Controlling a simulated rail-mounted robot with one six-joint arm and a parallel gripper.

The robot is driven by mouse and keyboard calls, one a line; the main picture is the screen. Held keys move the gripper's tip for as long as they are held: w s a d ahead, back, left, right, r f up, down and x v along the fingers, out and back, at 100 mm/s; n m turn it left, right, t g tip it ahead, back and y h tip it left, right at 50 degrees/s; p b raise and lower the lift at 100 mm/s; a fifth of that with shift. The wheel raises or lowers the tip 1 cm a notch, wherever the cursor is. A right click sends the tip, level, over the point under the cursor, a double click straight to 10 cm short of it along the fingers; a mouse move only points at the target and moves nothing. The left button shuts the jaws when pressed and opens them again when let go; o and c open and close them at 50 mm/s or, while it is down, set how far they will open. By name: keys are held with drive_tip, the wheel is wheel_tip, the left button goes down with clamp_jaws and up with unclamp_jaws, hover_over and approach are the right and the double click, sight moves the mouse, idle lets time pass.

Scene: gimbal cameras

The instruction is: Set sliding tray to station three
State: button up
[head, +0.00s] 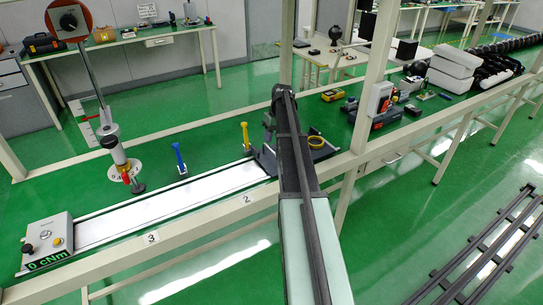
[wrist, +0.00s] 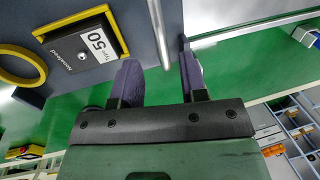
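The sliding tray (head: 325,153) is dark grey and sits on the rail at the right end of the white strip, to the right of the "2" label. A yellow ring (head: 316,142) lies in it. My arm covers part of the tray and hides my gripper's fingers in the head view. In the wrist view the tray's grey-blue wall (wrist: 143,25) reaches toward the gap between the fingers of my gripper (wrist: 158,80). The fingers stand apart; I cannot tell whether they touch the tray. The station "3" label (head: 151,237) is on the front beam, farther left.
The white strip (head: 150,210) between tray and display box (head: 47,242) is clear. Blue (head: 180,160) and yellow (head: 245,136) posts stand behind it. A black "Type 50" box (wrist: 82,42) sits in the tray.

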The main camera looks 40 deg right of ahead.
drive_tip(key=f+b, duration=0.2)
drive_tip(key=f, duration=0.1)
drive_tip(key=a+f+b, duration=0.1)
drive_tip(key=f, duration=0.1)
drive_tip(key=shift+w, duration=0.1)
drive_tip(key=shift+r, duration=0.2)
drive_tip(key=shift+c, duration=0.3)
clamp_jaws()
